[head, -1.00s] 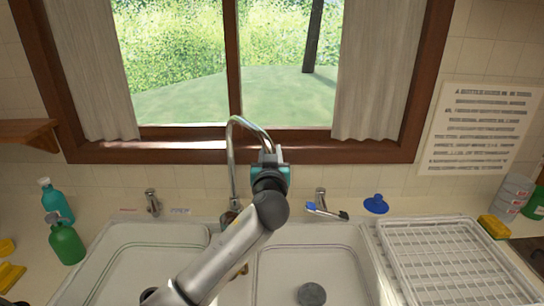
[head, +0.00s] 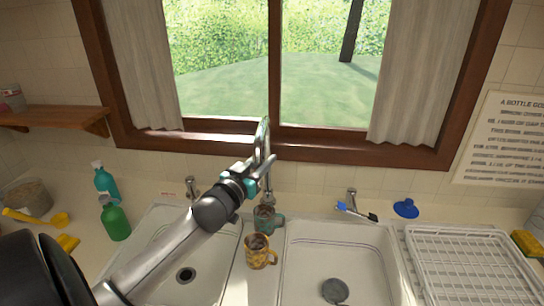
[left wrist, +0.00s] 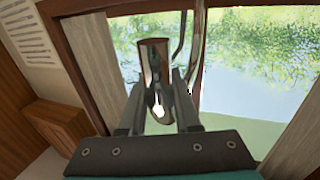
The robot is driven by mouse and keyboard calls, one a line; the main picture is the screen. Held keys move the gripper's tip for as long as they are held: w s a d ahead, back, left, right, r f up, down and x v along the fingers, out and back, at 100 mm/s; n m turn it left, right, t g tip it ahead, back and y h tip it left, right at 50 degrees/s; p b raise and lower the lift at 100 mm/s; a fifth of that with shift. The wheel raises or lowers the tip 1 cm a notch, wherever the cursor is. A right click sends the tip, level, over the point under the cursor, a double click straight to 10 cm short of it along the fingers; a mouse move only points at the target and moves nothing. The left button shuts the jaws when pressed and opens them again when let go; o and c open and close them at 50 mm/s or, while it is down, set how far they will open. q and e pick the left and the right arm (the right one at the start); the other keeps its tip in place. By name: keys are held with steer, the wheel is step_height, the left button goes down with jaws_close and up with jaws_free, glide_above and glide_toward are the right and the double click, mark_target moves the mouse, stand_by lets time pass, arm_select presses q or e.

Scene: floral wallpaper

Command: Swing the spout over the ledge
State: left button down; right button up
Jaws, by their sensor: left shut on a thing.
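The chrome spout (head: 264,132) rises from its base behind the sink. In the head view it appears narrow, pointing towards me, roughly in line with the ledge (head: 236,286) between the two basins. My left gripper (head: 262,168) is shut on the spout's down-turned end. In the left wrist view the spout end (left wrist: 153,62) shows between the two fingers (left wrist: 160,105). The gripper and arm hide part of the spout's lower end in the head view. My right gripper is not in view.
A dish rack (head: 465,262) is at right; green bottles (head: 115,220) are at left.

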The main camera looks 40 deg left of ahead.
arm_select(q)
steer(key=shift+s+a+f, duration=0.15)
steer(key=shift+f, duration=0.05)
steer(key=c, duration=0.6)
jaws_free()
steer(key=shift+r, duration=0.15)
steer(key=shift+s, duration=0.1)
steer(key=b+v, duration=0.1)
steer(key=v, duration=1.4)
